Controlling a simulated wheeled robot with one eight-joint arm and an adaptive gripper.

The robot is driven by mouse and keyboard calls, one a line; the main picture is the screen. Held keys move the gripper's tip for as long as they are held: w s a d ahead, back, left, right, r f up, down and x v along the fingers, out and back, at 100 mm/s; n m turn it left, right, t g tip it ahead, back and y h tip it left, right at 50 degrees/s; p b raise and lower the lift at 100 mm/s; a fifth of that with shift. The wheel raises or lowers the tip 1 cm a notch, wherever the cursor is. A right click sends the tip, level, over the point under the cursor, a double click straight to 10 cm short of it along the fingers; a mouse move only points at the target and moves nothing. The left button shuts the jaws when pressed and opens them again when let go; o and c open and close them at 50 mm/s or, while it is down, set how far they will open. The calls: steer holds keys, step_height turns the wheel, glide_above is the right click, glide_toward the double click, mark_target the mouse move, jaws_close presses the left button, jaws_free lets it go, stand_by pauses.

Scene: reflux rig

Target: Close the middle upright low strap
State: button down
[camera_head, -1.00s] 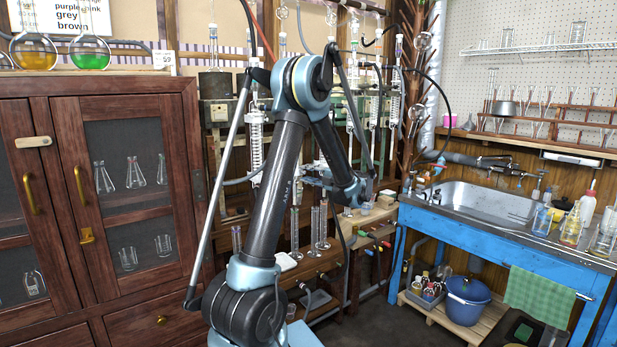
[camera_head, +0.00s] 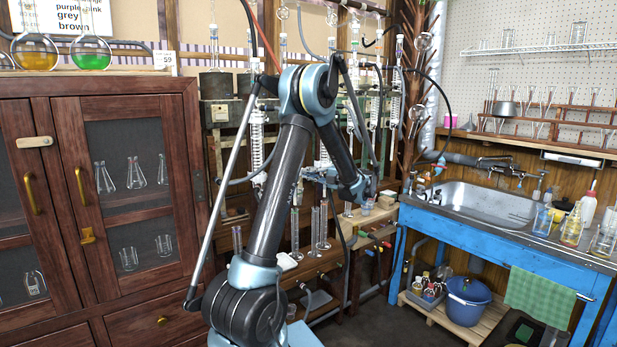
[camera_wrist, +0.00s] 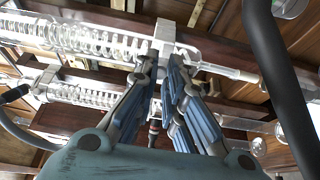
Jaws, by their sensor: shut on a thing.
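My gripper (camera_wrist: 163,68) has its two blue-grey fingers closed in on a pale grey strap (camera_wrist: 165,32) in the wrist view. The strap sits across a clear coiled glass condenser (camera_wrist: 85,38), which runs sideways in this view. The fingertips are at the strap's near end and hide part of it. I cannot tell how far the strap is closed. In the head view my gripper (camera_head: 318,174) is small, in front of the rig and partly behind my arm. The strap itself cannot be made out there.
A second coiled condenser (camera_wrist: 95,95) lies close by in the wrist view, and a thick dark tube (camera_wrist: 278,85) passes at right. Glass cylinders (camera_head: 320,225) stand below my gripper. A wooden cabinet (camera_head: 120,200) is at left, a blue sink bench (camera_head: 480,245) at right.

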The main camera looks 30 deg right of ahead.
steer(key=shift+w+d+f+n+g+y, duration=0.1)
steer(key=shift+w+d+n+g+y, duration=0.3)
steer(key=shift+n+g+y, duration=0.45)
steer(key=shift+w+d+r+n+g+y, duration=0.1)
steer(key=shift+w+d+n+g+y, duration=0.15)
steer(key=shift+w+n+g+y, duration=0.5)
steer(key=shift+w+d+f+n+g+y, duration=0.1)
steer(key=shift+w+d+n+g+y, duration=0.15)
steer(key=shift+n+g+y, duration=0.6)
steer(key=shift+m+t+y, duration=0.25)
steer(key=shift+t, duration=0.1)
steer(key=c, duration=1.6)
jaws_free()
